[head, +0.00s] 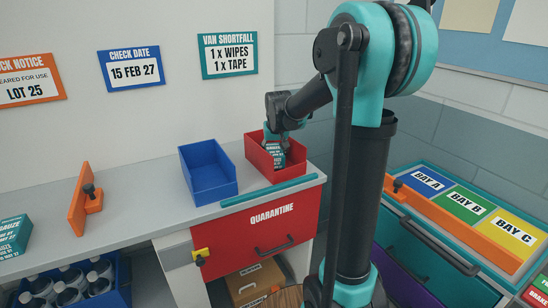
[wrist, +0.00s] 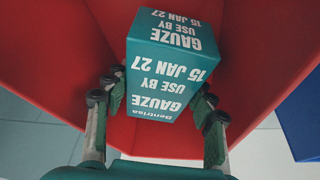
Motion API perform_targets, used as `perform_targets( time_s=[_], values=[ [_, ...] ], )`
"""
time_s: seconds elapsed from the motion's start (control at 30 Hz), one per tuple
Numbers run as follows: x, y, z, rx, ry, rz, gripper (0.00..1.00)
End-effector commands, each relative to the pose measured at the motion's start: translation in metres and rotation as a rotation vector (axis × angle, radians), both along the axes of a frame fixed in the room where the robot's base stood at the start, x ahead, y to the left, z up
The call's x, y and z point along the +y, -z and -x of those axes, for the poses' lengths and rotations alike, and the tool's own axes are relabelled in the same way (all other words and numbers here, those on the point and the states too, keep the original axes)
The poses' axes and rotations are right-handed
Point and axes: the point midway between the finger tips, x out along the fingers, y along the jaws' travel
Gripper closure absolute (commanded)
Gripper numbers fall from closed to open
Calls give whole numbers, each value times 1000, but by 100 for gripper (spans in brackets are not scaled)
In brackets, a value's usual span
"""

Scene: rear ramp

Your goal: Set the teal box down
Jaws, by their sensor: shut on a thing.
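The teal box (wrist: 172,72) is printed GAUZE, USE BY 15 JAN 27, and its print is upside down in the wrist view. My gripper (wrist: 158,92) is shut on it, one finger on each side. In the head view my gripper (head: 276,142) reaches down into the red bin (head: 296,166), with the teal box (head: 274,156) between its fingers, inside the bin's walls. The red bin (wrist: 262,40) surrounds the box in the wrist view. I cannot tell whether the box touches the bin's floor.
A blue bin (head: 208,172) stands left of the red bin, empty as far as I see. A teal strip (head: 268,191) lies along the counter's front. Another teal gauze box (head: 12,236) is at far left, beside an orange bracket (head: 78,207). A red QUARANTINE drawer (head: 262,232) is below.

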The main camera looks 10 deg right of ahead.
Motion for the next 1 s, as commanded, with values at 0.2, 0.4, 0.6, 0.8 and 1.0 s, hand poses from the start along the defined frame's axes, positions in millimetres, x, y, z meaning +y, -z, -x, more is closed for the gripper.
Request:
perform_targets(
  time_s=[0.2, 0.4, 0.6, 0.8, 1.0],
  values=[
    [0, 13, 0, 0, 0, 0, 78],
    [0, 13, 0, 0, 0, 0, 78],
    [0, 16, 0, 0, 0, 0, 36],
    [0, 16, 0, 0, 0, 0, 36],
    [0, 9, 2, 0, 0, 0, 36]
  ],
)
